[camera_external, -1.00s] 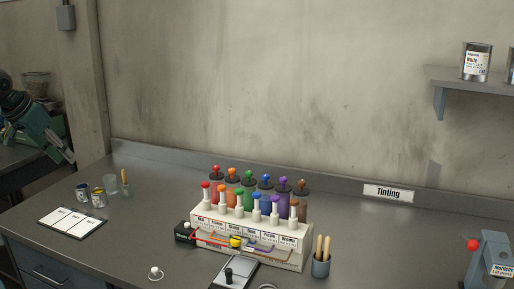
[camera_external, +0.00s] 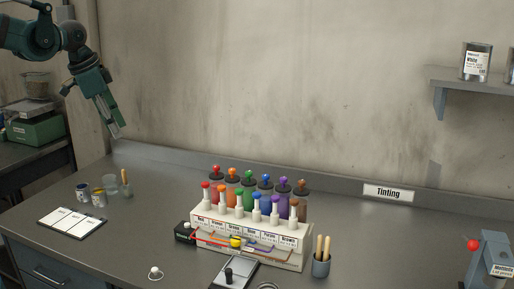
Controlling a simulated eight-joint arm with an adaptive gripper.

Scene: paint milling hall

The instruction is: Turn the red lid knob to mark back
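The red lid knob (camera_external: 215,170) sits on top of the leftmost canister in the back row of the tinting dispenser (camera_external: 240,250). Its turn position and any marks are too small to read. A separate red-topped pump (camera_external: 206,193) stands in front of it. My gripper (camera_external: 116,132) hangs in the air at the upper left, pointing down, well left of and above the red knob. It touches nothing that I can see. The fingers are small and seen edge-on, so I cannot tell whether they are open.
Other coloured knobs stand close to the right of the red one. Small paint cans (camera_external: 98,197), a clear beaker (camera_external: 110,185) and a white chart (camera_external: 72,221) lie at left. A brush cup (camera_external: 320,265) stands at right. The bench between cans and dispenser is clear.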

